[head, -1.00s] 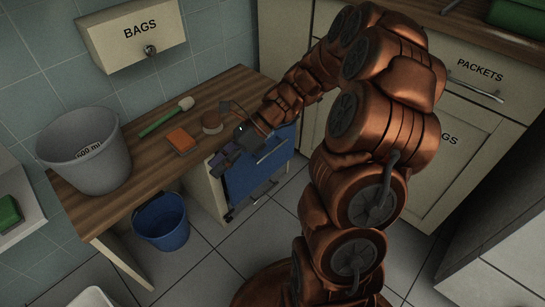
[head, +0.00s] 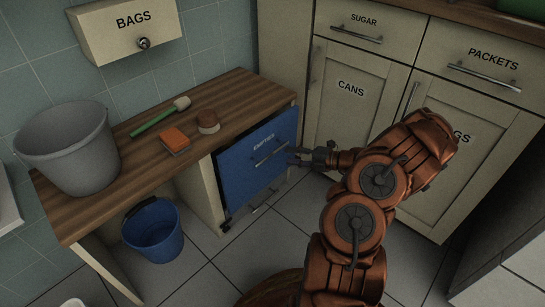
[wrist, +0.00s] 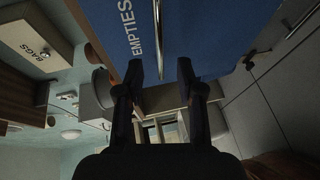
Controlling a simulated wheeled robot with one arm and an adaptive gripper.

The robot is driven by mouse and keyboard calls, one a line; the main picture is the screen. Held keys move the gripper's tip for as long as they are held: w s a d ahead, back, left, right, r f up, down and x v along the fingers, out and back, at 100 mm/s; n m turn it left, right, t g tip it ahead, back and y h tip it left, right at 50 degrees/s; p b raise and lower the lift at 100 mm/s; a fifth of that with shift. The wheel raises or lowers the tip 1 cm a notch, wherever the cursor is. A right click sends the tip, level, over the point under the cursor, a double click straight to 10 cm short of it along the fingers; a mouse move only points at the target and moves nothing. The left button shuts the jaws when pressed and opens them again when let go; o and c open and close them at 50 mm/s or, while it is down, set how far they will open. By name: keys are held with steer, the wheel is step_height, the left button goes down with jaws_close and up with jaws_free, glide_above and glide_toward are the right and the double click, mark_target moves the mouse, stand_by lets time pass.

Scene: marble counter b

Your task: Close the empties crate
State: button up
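The empties crate (head: 240,172) is a blue front labelled EMPTIES under the right end of the wooden bench, with a silver bar handle (head: 270,151). Its top edge lies close below the bench top; I cannot tell how far it stands out. My gripper (head: 295,157) is just right of the handle in the head view, pointing at the blue front. In the wrist view the two dark fingers (wrist: 160,75) are spread apart, with the silver handle (wrist: 156,50) appearing between them. They hold nothing that I can see, and contact with the handle cannot be told.
The bench (head: 120,195) carries a grey bucket (head: 68,150), a green-handled brush (head: 155,120), an orange sponge (head: 175,140) and a round brown item (head: 208,122). A blue bucket (head: 153,232) stands on the floor below. Cupboards (head: 352,100) close off the right; floor before the crate is clear.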

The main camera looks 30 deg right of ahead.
mark_target(273, 152)
steer(key=shift+b+x, duration=1.8)
steer(key=shift+x, duration=2)
jaws_close()
